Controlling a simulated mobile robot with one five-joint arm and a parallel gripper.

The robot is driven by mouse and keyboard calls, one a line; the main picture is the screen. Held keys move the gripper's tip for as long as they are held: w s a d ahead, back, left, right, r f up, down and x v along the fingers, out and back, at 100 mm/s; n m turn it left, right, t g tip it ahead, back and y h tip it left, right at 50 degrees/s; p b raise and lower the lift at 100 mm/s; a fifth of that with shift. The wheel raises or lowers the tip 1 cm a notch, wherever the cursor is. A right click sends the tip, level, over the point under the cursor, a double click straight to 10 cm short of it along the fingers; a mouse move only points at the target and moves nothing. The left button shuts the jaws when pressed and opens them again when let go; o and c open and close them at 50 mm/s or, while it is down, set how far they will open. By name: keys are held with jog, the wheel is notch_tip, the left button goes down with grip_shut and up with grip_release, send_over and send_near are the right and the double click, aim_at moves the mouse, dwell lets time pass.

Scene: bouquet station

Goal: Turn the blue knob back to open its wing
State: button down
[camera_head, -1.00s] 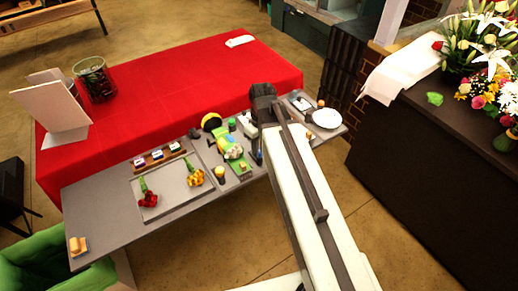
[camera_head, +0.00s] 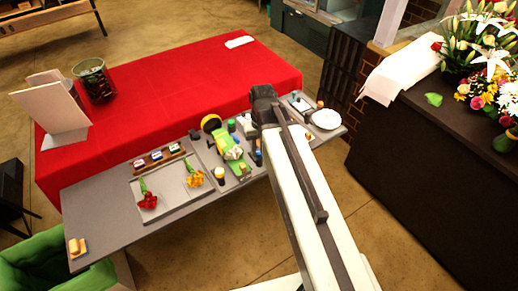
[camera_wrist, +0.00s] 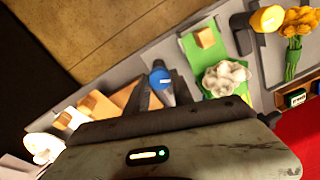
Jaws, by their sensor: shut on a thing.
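The blue knob (camera_wrist: 160,78) shows in the wrist view, round on top and between the two dark fingers of my gripper (camera_wrist: 163,94). My gripper is shut on it. Beside it lies a green panel (camera_wrist: 192,50) with a small wooden block (camera_wrist: 206,38) on it and a white flower (camera_wrist: 226,78) at its lower edge. In the head view the same green fixture (camera_head: 230,148) is on the grey table, just left of my arm. My arm hides part of that area, and I cannot tell which part is the knob's wing.
A grey tray (camera_head: 172,202) holds a red flower (camera_head: 147,200) and a yellow flower (camera_head: 194,179). A yellow-topped cup (camera_head: 220,175) stands close to the green fixture. A white plate (camera_head: 326,119) lies at the right end. The red cloth (camera_head: 190,80) behind is mostly clear.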

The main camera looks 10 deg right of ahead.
jog(key=m, duration=1.2)
jog(key=shift+m, duration=0.3)
dwell(0.4)
jog(key=c, duration=1.1)
grip_release()
jog(key=shift+r, duration=0.1)
jog(key=r+p, duration=0.7)
jog(key=p, duration=0.1)
jog(key=shift+s+d+r, duration=0.1)
jog(key=shift+s+r, duration=0.1)
jog(key=shift+r, duration=0.2)
jog(key=shift+f, duration=0.1)
